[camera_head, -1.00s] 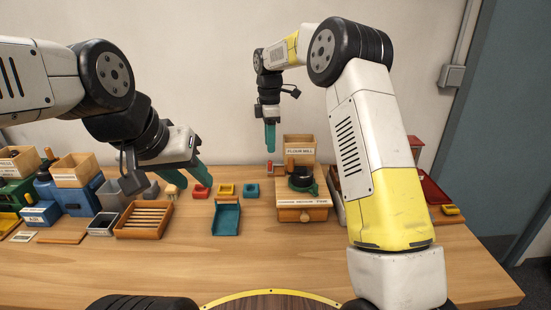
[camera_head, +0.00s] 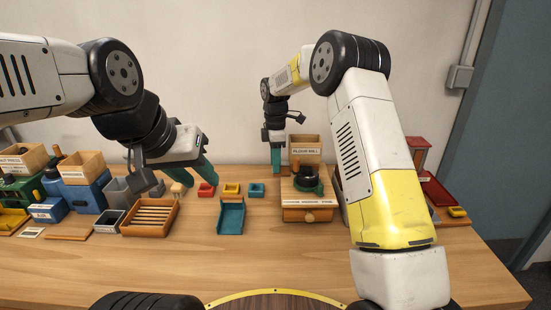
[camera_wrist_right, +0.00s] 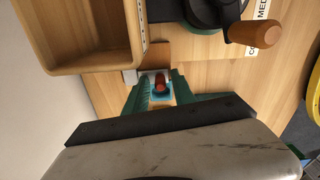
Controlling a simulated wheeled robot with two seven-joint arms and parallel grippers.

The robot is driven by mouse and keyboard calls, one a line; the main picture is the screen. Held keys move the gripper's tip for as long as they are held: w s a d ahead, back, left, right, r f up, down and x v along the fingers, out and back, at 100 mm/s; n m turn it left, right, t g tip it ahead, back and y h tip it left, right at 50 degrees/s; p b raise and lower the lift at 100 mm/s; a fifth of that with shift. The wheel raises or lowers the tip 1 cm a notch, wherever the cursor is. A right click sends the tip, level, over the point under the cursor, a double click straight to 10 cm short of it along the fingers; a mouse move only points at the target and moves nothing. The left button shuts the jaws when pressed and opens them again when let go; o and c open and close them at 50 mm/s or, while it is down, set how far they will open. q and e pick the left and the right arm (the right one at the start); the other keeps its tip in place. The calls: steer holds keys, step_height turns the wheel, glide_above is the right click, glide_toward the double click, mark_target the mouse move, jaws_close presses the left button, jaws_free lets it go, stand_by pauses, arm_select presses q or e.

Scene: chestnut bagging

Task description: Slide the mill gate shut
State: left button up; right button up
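The flour mill has a wooden hopper box (camera_head: 306,145) with a label, a black grinder (camera_head: 306,175) in a green ring, and a wooden base (camera_head: 310,200). My right gripper (camera_head: 276,160) points down at the hopper's left side. In the right wrist view its teal fingers (camera_wrist_right: 163,92) are open, with a small red knob (camera_wrist_right: 161,84) showing in the gap between them. A grey piece (camera_wrist_right: 131,76), perhaps part of the gate, lies beside the hopper. Whether the fingers touch the knob cannot be told. The head view hides the knob. My left gripper (camera_head: 180,177) is open and empty.
A teal scoop-like tray (camera_head: 231,217) and a slatted wooden tray (camera_head: 150,217) stand left of the mill. Bins and boxes crowd the far left. A red tray (camera_head: 437,192) lies right. The front tabletop is clear.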

jaws_close()
stand_by(1.2)
